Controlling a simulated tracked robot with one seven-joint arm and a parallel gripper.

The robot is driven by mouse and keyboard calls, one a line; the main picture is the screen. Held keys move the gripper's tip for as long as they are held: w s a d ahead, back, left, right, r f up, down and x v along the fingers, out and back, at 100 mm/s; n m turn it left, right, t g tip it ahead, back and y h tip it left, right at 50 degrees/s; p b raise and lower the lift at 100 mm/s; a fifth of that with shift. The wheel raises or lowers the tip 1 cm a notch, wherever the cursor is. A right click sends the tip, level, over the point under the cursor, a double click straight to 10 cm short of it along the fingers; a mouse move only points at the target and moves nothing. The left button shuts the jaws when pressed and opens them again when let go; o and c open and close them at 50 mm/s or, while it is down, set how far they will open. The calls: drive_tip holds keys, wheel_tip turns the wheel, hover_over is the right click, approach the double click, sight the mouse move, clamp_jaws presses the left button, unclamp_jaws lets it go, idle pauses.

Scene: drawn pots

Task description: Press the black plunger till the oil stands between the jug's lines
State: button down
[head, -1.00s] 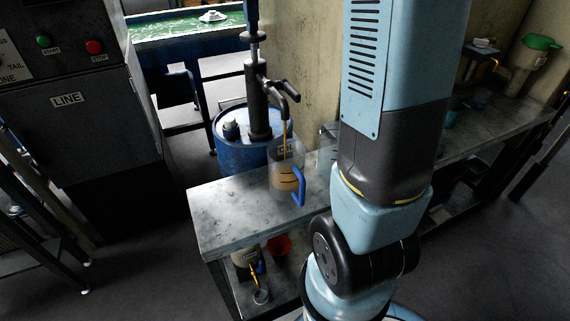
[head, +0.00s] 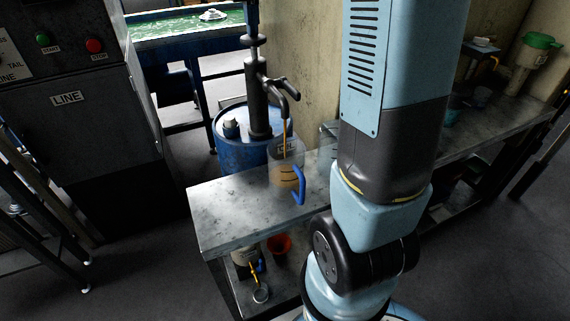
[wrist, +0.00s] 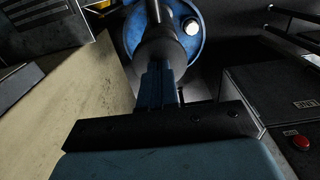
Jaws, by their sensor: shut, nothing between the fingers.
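The black plunger (head: 255,41) sits on its rod above the dark pump (head: 257,100), which stands on a blue drum (head: 232,152). In the wrist view my shut fingers (wrist: 160,78) point at the round dark plunger (wrist: 160,48), which hides most of the pump. A thin yellow oil stream runs from the spout into the clear jug (head: 272,174) with a blue handle. Amber oil (head: 286,176) stands around the jug's dark lines; its exact level is hard to tell.
The jug stands on a grey metal bench (head: 230,215). A dark cabinet marked LINE (head: 75,130) is at left; a pale wall (head: 315,70) is behind. An orange-red container (head: 279,244) sits under the bench. My arm covers the bench's middle.

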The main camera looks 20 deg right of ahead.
drive_tip(key=shift+f, duration=1.65)
drive_tip(key=shift+r, duration=2.45)
drive_tip(key=shift+f, duration=0.1)
drive_tip(key=shift+f, duration=2.4)
drive_tip(key=shift+r, duration=2.5)
